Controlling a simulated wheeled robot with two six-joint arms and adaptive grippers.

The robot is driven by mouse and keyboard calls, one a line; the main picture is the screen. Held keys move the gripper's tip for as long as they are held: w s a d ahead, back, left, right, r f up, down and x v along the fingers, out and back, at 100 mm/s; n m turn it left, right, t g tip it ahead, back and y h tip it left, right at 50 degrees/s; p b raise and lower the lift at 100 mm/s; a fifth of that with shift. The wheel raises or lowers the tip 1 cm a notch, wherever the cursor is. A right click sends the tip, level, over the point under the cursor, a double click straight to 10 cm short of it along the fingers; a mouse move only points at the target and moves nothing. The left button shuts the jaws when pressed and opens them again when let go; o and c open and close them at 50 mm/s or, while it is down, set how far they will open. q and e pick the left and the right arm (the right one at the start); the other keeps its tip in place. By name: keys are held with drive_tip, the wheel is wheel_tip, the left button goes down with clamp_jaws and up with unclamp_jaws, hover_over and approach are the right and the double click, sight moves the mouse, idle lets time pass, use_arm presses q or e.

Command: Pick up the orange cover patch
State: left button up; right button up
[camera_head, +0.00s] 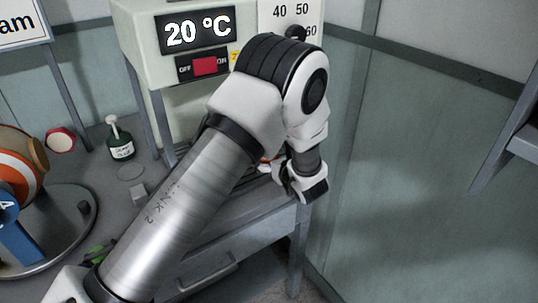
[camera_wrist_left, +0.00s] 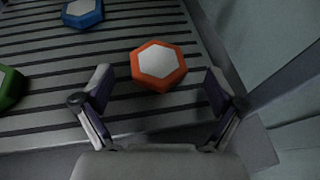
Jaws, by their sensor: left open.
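The orange cover patch (camera_wrist_left: 158,65) is a hexagon with an orange rim and a pale top. In the left wrist view it lies flat on a grey ribbed surface (camera_wrist_left: 105,45). My left gripper (camera_wrist_left: 158,88) is open, with its fingers spread to either side of the patch's near edge. Nothing is held between them. In the head view my left arm reaches across to the right, and its wrist hides most of the area around the left gripper. My right gripper is not in view.
A blue patch (camera_wrist_left: 82,13) and a green patch (camera_wrist_left: 9,86) lie on the ribbed surface. A machine reading 20 °C (camera_head: 197,32) stands behind my arm. A dark bottle (camera_head: 120,143) and a red-rimmed hexagon (camera_head: 61,140) are at the left.

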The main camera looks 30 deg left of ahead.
use_arm(q)
drive_tip(key=shift+w+a+f, duration=0.15)
drive_tip(key=shift+w+a, duration=0.1)
drive_tip(key=shift+a, duration=0.2)
drive_tip(key=shift+s, duration=0.1)
drive_tip(key=shift+d, duration=0.1)
drive_tip(key=c, duration=1.1)
drive_tip(key=shift+o, duration=0.2)
